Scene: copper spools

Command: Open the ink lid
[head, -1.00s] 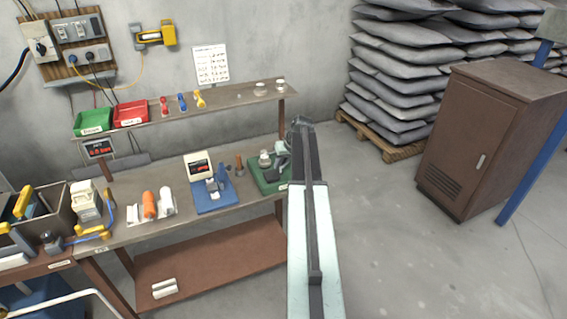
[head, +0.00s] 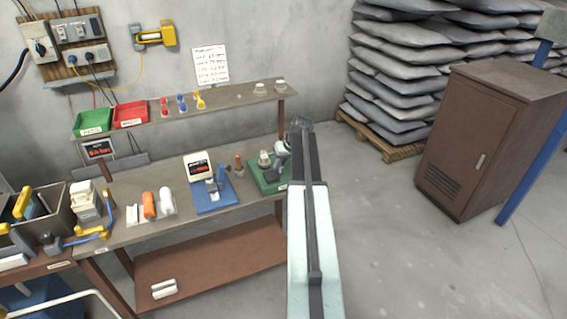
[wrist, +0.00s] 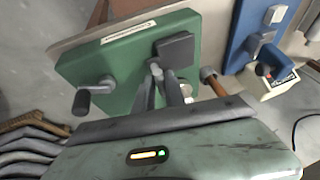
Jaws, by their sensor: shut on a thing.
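A green stamping device (head: 262,187) with a white label stands at the right end of the workbench. In the wrist view its green base (wrist: 120,65) carries a dark grey square flap, which looks like the ink lid (wrist: 175,48), and a dark crank-like knob (wrist: 93,97) at its left corner. My gripper (wrist: 155,72) is shut at the near edge of this lid, its dark fingers close together. The exact grip is partly hidden by the fingers. In the head view my gripper (head: 276,163) is low over the device, partly behind my arm.
A blue fixture (head: 212,195) and a wooden-handled tool (head: 239,164) stand left of the green device. A shelf (head: 215,96) with red and green bins runs behind. A brown cabinet (head: 495,135) and stacked sacks (head: 400,90) stand right, beyond open floor.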

